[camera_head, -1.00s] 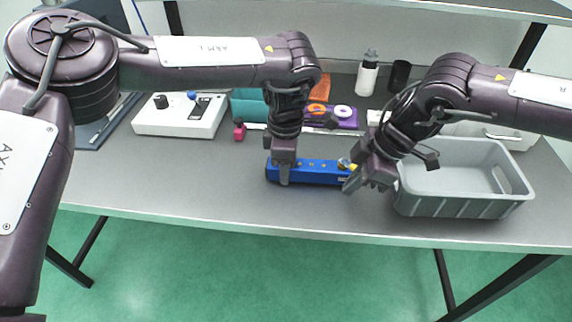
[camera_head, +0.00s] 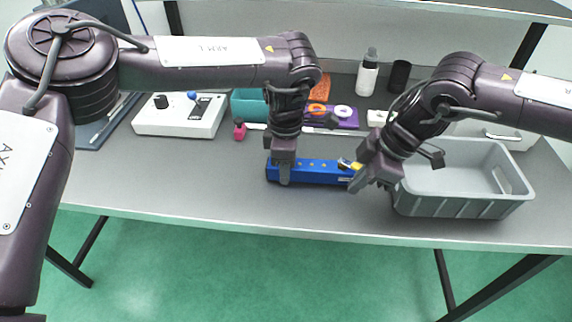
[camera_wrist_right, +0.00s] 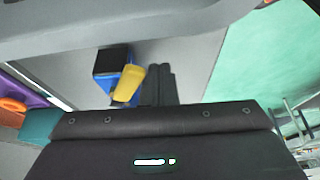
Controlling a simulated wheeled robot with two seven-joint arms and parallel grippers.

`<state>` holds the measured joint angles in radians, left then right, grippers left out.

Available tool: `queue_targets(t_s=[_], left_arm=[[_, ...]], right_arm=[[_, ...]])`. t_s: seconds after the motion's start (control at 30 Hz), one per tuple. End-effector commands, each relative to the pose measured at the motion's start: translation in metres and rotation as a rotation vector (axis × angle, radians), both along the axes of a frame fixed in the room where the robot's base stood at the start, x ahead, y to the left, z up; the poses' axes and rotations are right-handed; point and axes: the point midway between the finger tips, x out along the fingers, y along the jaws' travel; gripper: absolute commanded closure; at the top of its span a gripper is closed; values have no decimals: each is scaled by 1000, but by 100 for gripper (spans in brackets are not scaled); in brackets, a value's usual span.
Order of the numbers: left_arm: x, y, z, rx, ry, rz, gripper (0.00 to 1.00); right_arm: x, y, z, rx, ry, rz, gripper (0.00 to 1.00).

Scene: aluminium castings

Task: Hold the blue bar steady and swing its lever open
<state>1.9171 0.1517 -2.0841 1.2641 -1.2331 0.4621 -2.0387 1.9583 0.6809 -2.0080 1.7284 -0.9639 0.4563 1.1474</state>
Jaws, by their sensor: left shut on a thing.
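The blue bar (camera_head: 318,171) lies flat on the grey table, running left to right. My left gripper (camera_head: 284,180) points down over its left end and is shut on it, hiding part of that end. The yellow lever (camera_head: 356,166) is at the bar's right end, beside my right gripper (camera_head: 357,186). In the right wrist view the lever (camera_wrist_right: 128,84) lies across the bar's blue end (camera_wrist_right: 116,96), next to a black block. The right gripper's two fingers (camera_wrist_right: 159,84) are together, just right of the lever; I cannot tell whether they touch it.
A grey bin (camera_head: 455,204) stands close to the right of my right gripper. Behind the bar are a purple tray (camera_head: 345,122) with rings, a teal box (camera_head: 246,107) and a pink piece (camera_head: 239,132). A white control box (camera_head: 180,122) is at left. The table front is clear.

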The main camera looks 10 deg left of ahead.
Motion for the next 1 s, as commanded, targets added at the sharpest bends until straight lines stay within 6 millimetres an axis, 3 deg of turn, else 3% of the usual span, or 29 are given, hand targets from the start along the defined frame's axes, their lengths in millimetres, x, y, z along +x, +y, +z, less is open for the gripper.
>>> queue_targets(t_s=[1.0], left_arm=[[0, 0, 0, 0, 0, -1, 93]], right_arm=[[10, -14, 0, 0, 0, -2, 100]])
